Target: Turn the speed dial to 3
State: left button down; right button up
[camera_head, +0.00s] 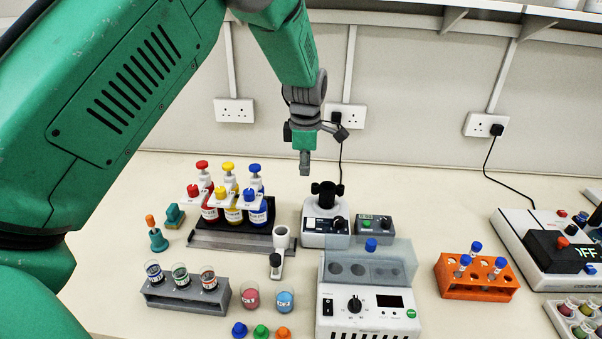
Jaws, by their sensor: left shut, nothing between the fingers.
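A small white mixer (313,237) with a black cup head (326,193) stands at the back middle of the bench. A black dial (340,223) is on its front right; its marks are too small to read. A larger white block unit (336,324) stands in front, with another black dial (354,304) and a dark display. No label shows which dial is for speed. My left gripper (305,170) points down, shut and empty. In the picture it is just above and left of the mixer's cup head, apart from it. My right gripper is out of view.
A bottle rack (230,241) stands left of the mixer, and a small grey control box (374,227) on its right. Bare bench (420,200) lies behind the orange rack.

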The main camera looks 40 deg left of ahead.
aim_at(339, 221)
jog(key=k, duration=1)
